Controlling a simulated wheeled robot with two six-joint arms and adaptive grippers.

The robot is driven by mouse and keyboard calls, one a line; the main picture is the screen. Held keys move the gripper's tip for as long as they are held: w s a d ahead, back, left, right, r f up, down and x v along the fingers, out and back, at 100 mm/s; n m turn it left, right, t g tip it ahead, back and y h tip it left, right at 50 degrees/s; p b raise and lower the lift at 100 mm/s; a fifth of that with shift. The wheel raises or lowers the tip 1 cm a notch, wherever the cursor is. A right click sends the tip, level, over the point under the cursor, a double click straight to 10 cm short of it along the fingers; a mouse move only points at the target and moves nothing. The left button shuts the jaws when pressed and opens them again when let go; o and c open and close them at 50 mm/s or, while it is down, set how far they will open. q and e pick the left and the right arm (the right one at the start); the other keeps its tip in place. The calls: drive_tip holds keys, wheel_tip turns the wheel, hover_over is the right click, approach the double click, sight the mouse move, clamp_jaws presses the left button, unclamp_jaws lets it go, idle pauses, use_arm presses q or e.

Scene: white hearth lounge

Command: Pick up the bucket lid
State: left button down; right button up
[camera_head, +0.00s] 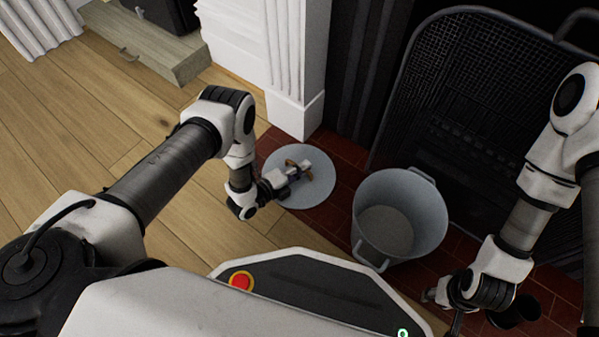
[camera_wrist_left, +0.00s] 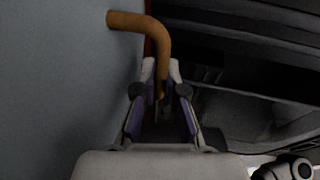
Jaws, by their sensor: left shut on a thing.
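The bucket lid is a round grey disc (camera_head: 322,191) beside the bucket in the head view, with a curved brown handle (camera_wrist_left: 150,28). In the left wrist view its flat grey face (camera_wrist_left: 50,90) fills the left side. My left gripper (camera_head: 303,172) is shut on the handle, its fingertips (camera_wrist_left: 161,75) on either side of it. I cannot tell whether the lid touches the floor. The open grey metal bucket (camera_head: 368,222) stands right of the lid. My right gripper (camera_head: 436,300) is low on the right, apart from the bucket; its jaws are unclear.
A dark fireplace screen (camera_head: 460,90) stands behind the bucket on the red tile hearth (camera_head: 325,212). A white fireplace pillar (camera_head: 296,115) rises close behind the lid. A dark cylindrical object (camera_head: 520,312) is beside my right gripper. The wooden floor (camera_head: 90,120) on the left is clear.

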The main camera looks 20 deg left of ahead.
use_arm(q)
wheel_tip(320, 180, up, 18)
drive_tip(key=p, duration=1.1)
